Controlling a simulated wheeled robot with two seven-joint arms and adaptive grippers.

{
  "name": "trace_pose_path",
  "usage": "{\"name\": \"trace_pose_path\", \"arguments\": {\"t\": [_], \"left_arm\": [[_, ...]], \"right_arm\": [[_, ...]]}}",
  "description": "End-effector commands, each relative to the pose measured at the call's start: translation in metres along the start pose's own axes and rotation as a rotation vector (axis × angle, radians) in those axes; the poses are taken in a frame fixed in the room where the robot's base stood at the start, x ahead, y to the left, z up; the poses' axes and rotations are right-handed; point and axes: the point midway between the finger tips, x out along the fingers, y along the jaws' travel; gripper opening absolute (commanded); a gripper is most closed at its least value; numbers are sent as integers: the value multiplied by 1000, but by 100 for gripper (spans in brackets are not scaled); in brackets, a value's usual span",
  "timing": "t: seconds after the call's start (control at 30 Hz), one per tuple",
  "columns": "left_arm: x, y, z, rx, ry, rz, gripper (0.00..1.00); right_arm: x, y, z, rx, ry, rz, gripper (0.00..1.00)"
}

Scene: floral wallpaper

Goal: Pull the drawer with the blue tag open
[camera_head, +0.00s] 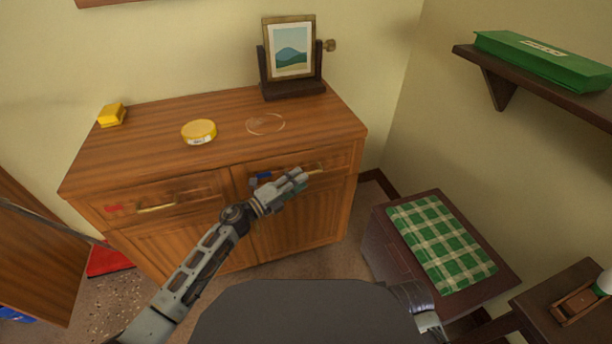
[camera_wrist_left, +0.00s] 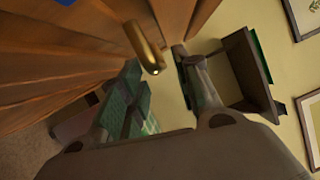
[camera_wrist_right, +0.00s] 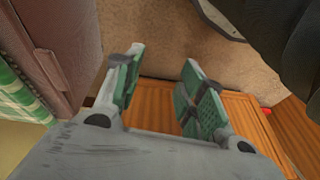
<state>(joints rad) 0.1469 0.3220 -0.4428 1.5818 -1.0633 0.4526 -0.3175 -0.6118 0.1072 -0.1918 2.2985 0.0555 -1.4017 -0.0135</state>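The wooden cabinet has two drawers side by side. The right drawer (camera_head: 340,160) bears a blue tag (camera_head: 263,176) and looks shut; its brass handle (camera_head: 316,170) is partly behind my left gripper. My left gripper (camera_head: 299,180) is in front of this drawer. In the left wrist view its fingers (camera_wrist_left: 158,90) are open, with the brass handle (camera_wrist_left: 143,48) showing in the gap between them; I cannot tell whether they touch it. A blue patch (camera_wrist_left: 65,2) shows at that view's top edge. My right gripper (camera_wrist_right: 160,85) is open and empty, low beside the small table.
The left drawer has a red tag (camera_head: 114,209) and brass handle (camera_head: 156,208). A yellow tin (camera_head: 199,131), yellow block (camera_head: 111,115) and picture frame (camera_head: 290,50) stand on top. A small dark table (camera_head: 385,225) with green checked cloth (camera_head: 440,243) is at right.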

Motion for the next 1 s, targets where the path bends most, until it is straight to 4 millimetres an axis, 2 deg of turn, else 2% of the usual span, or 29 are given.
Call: {"name": "trace_pose_path", "arguments": {"t": [0.2, 0.4, 0.8, 0.83, 1.0], "left_arm": [[23, 1, 0, -1, -1, 0, 33], [36, 0, 0, -1, 0, 0, 33], [39, 0, 0, -1, 0, 1, 33], [39, 0, 0, -1, 0, 1, 32], [39, 0, 0, -1, 0, 1, 10]], "right_arm": [[-5, -1, -3, -3, 12, -1, 40], [-8, -1, -5, -4, 17, -2, 40], [-12, -2, -8, -6, 27, -3, 40], [-12, -2, -8, -5, 27, -3, 40], [-10, -2, -6, -5, 22, -3, 40]]}}
